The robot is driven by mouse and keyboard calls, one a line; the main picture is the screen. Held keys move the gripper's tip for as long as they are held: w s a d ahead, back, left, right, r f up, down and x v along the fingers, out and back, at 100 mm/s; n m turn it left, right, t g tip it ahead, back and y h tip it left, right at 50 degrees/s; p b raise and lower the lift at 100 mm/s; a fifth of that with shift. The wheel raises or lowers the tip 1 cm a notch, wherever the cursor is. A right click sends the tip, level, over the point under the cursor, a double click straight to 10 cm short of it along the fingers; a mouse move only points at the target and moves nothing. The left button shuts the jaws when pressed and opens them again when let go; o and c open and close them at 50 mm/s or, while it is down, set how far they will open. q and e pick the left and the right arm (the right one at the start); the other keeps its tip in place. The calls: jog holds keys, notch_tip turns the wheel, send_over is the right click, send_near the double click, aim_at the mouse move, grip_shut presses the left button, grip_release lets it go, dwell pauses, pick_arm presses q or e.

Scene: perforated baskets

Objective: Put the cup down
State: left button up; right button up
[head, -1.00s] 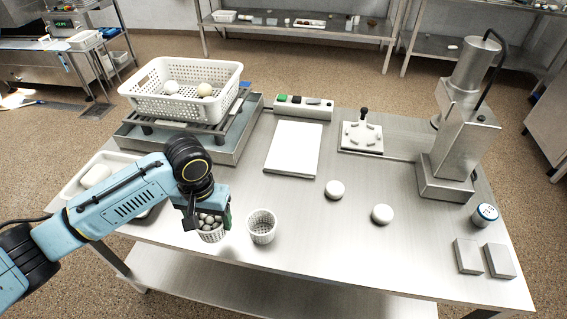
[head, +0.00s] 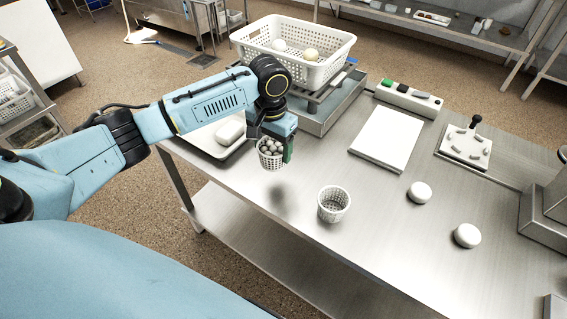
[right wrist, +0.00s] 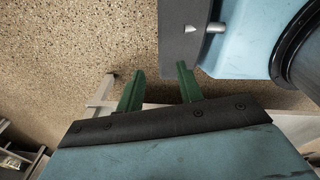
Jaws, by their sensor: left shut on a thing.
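A second white perforated cup (head: 333,204) stands empty and upright on the steel table (head: 300,216), to the right of the held one. In the right wrist view my right gripper (right wrist: 160,84) is open, its green fingers apart with nothing between them.
A large white perforated basket (head: 318,67) with two balls sits on a rack at the back. A white tray (head: 203,140) with a pale block lies behind the left arm. A white board (head: 388,138) and two white round pieces (head: 419,192) lie to the right. Bare table surrounds the empty cup.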

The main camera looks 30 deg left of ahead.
aim_at(273, 147)
pick_arm(q)
notch_tip(273, 147, down, 3)
jog(key=shift+r, duration=0.15)
notch_tip(273, 147, down, 5)
jog(key=shift+r+b, duration=0.15)
jog(key=shift+b, duration=0.65)
jog(key=o, duration=1)
notch_tip(273, 147, up, 11)
jog(key=p, duration=0.2)
jog(key=shift+p, duration=0.3)
jog(key=shift+r, duration=0.5)
pick_arm(e)
jog(key=shift+a+r, duration=0.4)
jog(key=shift+a, duration=0.2)
